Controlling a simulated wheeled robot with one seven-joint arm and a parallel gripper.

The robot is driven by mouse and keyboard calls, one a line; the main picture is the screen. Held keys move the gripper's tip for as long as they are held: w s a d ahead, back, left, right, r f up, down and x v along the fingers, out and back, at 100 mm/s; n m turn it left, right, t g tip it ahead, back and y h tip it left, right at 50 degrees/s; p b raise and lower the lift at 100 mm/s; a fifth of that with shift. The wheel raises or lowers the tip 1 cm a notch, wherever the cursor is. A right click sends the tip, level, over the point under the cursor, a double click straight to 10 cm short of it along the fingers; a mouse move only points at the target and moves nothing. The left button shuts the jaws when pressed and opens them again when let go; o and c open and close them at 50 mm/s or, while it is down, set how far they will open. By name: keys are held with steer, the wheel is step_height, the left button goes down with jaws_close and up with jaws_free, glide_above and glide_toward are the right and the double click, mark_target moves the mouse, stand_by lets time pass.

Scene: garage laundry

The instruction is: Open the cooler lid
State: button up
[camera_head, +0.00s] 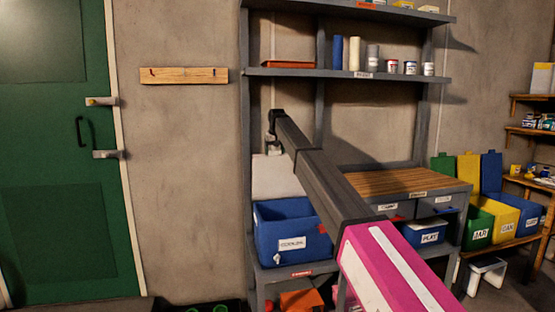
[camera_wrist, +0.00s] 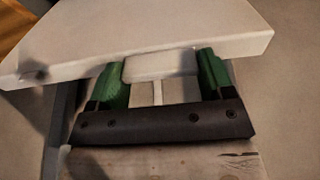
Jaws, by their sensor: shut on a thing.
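The cooler is a blue box (camera_head: 292,238) with a white label, standing on the lower shelf of the grey rack. Its white lid (camera_head: 277,180) is raised and tilted up behind the blue box. My gripper (camera_head: 272,148) is at the lid's upper edge, small and partly hidden by my arm. In the wrist view the white lid (camera_wrist: 140,38) spans the top. My gripper's green fingers (camera_wrist: 162,75) are shut on a white piece (camera_wrist: 160,66) at the lid's edge, seemingly its handle. The cooler's inside is not clearly visible.
A wooden-topped cabinet (camera_head: 405,181) stands right of the cooler, with a blue bin (camera_head: 425,232) below. Grey shelves (camera_head: 345,74) with cans are above. Green, yellow and blue bins (camera_head: 503,210) are farther right.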

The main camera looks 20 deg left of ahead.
steer(key=w+a, duration=0.5)
steer(key=w, duration=0.3)
steer(key=shift+w+r, duration=0.15)
steer(key=shift+w, duration=0.2)
steer(key=shift+a, duration=0.1)
steer(key=o, duration=1.3)
steer(key=v, duration=1.1)
